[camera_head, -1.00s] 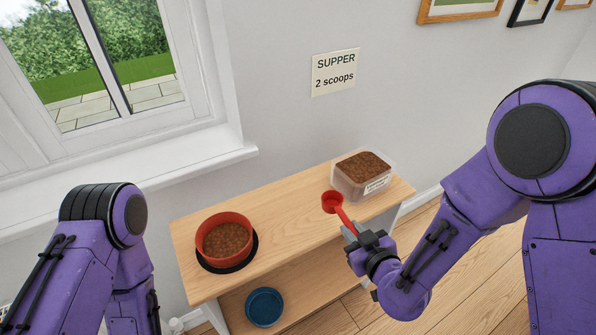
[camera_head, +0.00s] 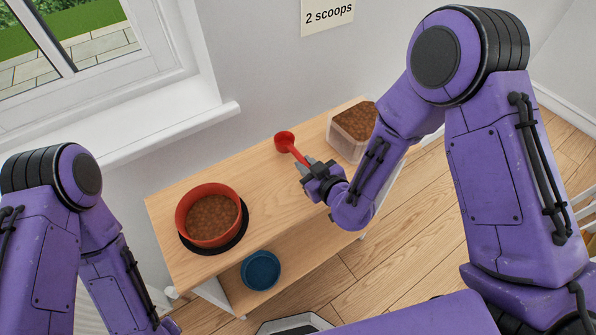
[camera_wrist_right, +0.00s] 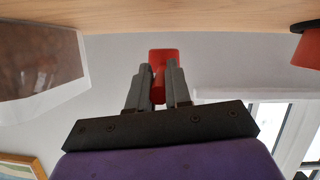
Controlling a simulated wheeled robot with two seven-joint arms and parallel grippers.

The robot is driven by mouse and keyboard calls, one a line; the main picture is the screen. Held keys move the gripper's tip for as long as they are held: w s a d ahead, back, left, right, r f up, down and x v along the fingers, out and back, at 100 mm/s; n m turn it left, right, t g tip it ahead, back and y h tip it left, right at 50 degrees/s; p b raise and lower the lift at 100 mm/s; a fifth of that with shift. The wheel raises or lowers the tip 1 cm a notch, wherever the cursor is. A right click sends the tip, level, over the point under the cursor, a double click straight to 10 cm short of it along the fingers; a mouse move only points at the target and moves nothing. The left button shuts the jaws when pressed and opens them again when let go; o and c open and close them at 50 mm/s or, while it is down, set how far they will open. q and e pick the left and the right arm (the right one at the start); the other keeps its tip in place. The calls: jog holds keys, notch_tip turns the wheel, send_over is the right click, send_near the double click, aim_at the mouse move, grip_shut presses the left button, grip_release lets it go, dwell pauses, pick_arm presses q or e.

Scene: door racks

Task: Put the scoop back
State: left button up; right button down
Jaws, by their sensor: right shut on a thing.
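My right gripper (camera_head: 310,165) is shut on the handle of the red scoop (camera_head: 285,141). The scoop's cup points away from me, toward the wall, above the wooden shelf top (camera_head: 255,165). The scoop also shows between the fingers in the right wrist view (camera_wrist_right: 158,72). The clear tub (camera_head: 345,143) of brown kibble stands at the right end of the shelf top, to the right of the scoop and partly behind my right arm. My left arm is at the left of the head view, and its gripper is out of view.
A red bowl (camera_head: 182,222) full of kibble sits on a black mat (camera_head: 240,232) at the shelf's left end. A blue bowl (camera_head: 261,270) is on the lower shelf. A wall sign (camera_head: 327,15) reads "2 scoops". The middle of the shelf top is clear.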

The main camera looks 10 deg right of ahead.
notch_tip(320, 180, down, 4)
jog(key=b, duration=0.3)
jog(key=shift+r, duration=0.2)
jog(key=shift+w+a+f, duration=0.1)
jog(key=shift+w, duration=0.15)
jog(key=shift+w+p, duration=0.1)
jog(key=shift+p, duration=0.2)
jog(key=shift+s, duration=0.2)
jog(key=c, duration=1.4)
grip_release()
jog(key=o, duration=0.3)
jog(key=shift+o, duration=0.2)
jog(key=shift+w, duration=0.1)
